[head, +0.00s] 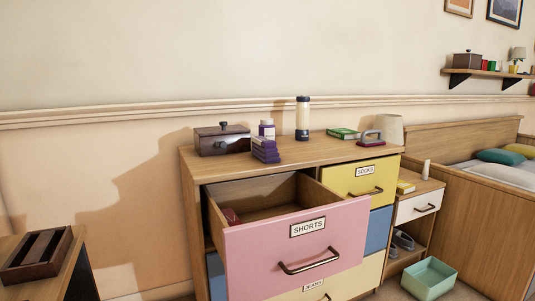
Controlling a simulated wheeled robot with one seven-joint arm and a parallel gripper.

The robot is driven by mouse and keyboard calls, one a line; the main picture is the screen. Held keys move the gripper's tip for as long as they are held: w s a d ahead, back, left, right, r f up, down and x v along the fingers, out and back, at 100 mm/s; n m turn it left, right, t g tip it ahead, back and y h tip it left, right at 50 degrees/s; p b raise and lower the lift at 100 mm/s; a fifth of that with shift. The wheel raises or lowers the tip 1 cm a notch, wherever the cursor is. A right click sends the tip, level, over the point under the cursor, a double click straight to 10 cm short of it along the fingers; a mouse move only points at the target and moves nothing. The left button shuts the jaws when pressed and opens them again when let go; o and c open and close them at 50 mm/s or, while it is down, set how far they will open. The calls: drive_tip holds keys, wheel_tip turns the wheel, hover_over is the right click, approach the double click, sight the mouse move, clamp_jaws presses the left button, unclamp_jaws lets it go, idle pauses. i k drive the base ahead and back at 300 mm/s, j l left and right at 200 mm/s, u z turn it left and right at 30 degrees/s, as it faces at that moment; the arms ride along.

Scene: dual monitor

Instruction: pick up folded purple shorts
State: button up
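The folded purple shorts (265,149) form a small stack on top of the wooden dresser (330,151), near its front left edge. A dark wooden box (222,139) stands just left of them, and a white and purple bottle (267,129) stands just behind them. Below, a pink drawer labelled SHORTS (300,240) is pulled open. Something dark red (231,215) lies inside it at the left, mostly hidden by the drawer front. My gripper does not show in this view.
A tall bottle with a dark cap (302,119), a green book (343,134) and a red and grey iron-like object (371,138) also stand on the dresser. The open drawer juts out in front. A teal bin (429,278) sits on the floor at right.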

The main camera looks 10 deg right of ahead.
sight(265, 149)
drive_tip(key=i+l, duration=0.35)
drive_tip(key=l, duration=0.2)
drive_tip(key=i+l, duration=0.75)
drive_tip(key=l, duration=0.3)
drive_tip(key=i+l+u, duration=0.3)
drive_tip(key=l+u, duration=0.3)
drive_tip(key=i+l+u, duration=0.15)
drive_tip(key=l+u, duration=0.15)
drive_tip(key=l, duration=0.25)
drive_tip(key=i+l+u, duration=0.1)
drive_tip(key=l+u, duration=0.2)
drive_tip(key=l, duration=0.15)
